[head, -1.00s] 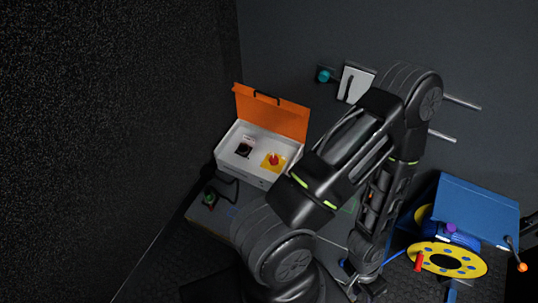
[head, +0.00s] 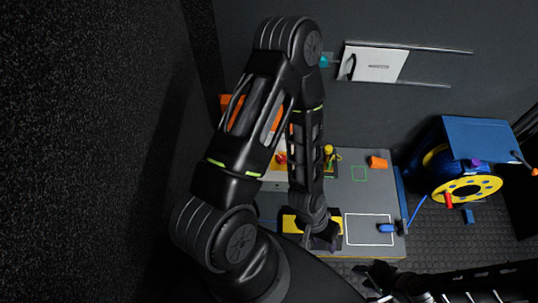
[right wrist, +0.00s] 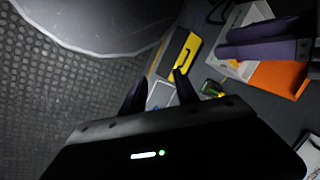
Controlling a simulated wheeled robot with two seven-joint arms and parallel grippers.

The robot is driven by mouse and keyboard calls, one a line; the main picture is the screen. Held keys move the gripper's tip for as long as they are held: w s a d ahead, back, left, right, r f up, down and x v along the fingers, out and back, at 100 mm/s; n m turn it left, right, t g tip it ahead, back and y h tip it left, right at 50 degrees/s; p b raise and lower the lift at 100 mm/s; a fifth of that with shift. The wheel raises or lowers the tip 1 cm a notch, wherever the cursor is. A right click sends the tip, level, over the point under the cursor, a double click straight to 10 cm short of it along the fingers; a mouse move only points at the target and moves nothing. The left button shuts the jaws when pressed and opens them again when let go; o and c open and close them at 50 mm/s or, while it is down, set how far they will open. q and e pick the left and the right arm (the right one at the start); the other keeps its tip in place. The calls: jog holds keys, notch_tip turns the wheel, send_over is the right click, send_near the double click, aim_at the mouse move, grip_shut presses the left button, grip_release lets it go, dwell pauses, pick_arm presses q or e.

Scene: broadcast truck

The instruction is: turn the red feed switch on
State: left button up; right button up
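The red switch knob (head: 281,158) shows beside my left arm in the head view, inside the white case with the orange lid (head: 227,102). My left arm covers most of the case. My left gripper (head: 322,238) points down over the table, in front of the case and close to a yellow and black item (head: 290,222); its fingers are too dark to read. My right gripper (head: 378,278) is at the bottom of the head view, apart from the case. In the right wrist view its fingers (right wrist: 160,92) are spread with nothing seen between them.
An orange block (head: 378,162) and a blue connector (head: 387,228) are on the grey table, the connector by a white outlined square (head: 368,230). A blue and yellow cable reel (head: 463,188) stands right. A white panel (head: 375,63) hangs on rails behind.

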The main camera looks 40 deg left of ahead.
pick_arm(q)
jog(key=shift+w+d, duration=0.1)
pick_arm(e)
jog(key=shift+w+d, duration=0.1)
